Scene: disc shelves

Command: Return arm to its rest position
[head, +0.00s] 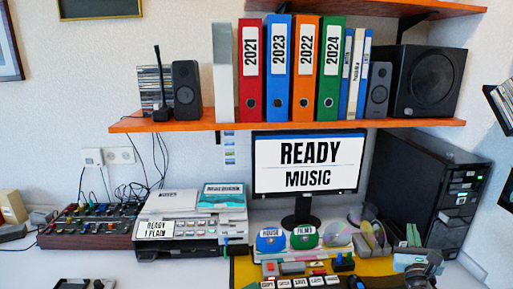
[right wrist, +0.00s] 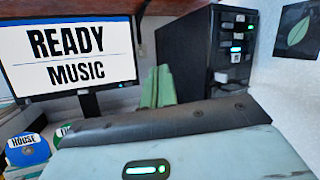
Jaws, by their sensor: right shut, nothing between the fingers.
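My right gripper (head: 416,262) is at the lower right of the head view, in front of the black computer tower (head: 428,190). In the right wrist view my right gripper's pale green fingers (right wrist: 158,88) stand together, shut and empty, beyond the pale blue gripper body with its green light. They point between the monitor (right wrist: 68,57) and the tower (right wrist: 205,55). Most of the right arm is outside the head view. I cannot make out my left gripper in the head view.
An orange shelf (head: 225,124) with binders and speakers hangs above the desk. The monitor (head: 306,165), labelled discs (head: 270,240), a printer (head: 185,225) and a mixer (head: 90,226) crowd the desk. A yellow mat (head: 243,272) lies in front. Bare desk shows at lower left.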

